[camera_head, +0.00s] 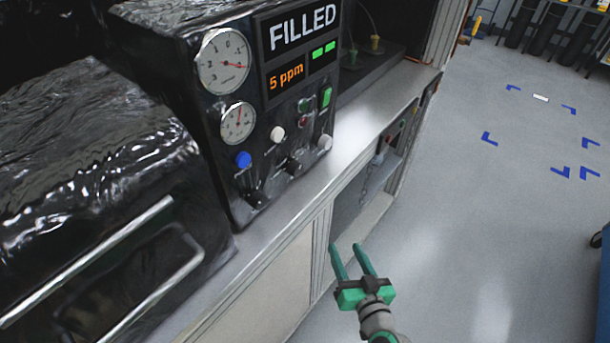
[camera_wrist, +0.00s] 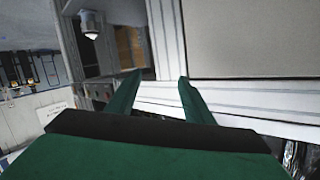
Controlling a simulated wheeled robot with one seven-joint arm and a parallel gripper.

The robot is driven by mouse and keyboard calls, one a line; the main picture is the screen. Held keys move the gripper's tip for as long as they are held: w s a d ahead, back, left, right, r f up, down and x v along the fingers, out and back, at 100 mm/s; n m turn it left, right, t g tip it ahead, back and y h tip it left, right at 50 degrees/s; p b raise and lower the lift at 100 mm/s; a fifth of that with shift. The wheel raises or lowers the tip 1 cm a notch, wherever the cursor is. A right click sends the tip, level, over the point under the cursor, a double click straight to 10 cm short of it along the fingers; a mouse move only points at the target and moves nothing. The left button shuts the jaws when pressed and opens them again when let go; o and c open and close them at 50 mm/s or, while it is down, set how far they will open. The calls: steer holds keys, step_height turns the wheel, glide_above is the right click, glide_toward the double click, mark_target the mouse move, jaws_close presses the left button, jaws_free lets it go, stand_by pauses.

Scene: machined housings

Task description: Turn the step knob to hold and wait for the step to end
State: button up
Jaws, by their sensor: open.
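The control panel (camera_head: 262,148) stands on the bench in the head view. Its screen (camera_head: 301,27) reads FILLED, with "5 ppm" in orange and two green bars below. Two round gauges sit on its left side. Along its lower part are a blue knob (camera_head: 243,159), white knobs and several dark knobs, one of them a dark knob (camera_head: 293,166); I cannot tell which is the step knob or how it is set. My gripper (camera_head: 354,246) is open and empty, below and right of the panel, off the bench front. The wrist view shows its green fingers (camera_wrist: 160,82) apart.
The bench edge (camera_head: 290,205) runs between my gripper and the panel. A black wrapped unit with a metal handle (camera_head: 150,270) is at left. The floor (camera_head: 450,220) at right is clear, with blue corner marks.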

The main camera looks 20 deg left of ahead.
steer(key=w+a+r+n+g+y, duration=0.25)
steer(key=r+n+y, duration=0.25)
steer(key=r, duration=0.5)
steer(key=n+g+y, duration=0.3)
steer(key=n, duration=0.3)
glide_toward(299, 172)
steer(key=x, duration=0.8)
steer(key=shift+s+a, duration=0.1)
steer(key=c, duration=1)
steer(key=shift+c, duration=0.2)
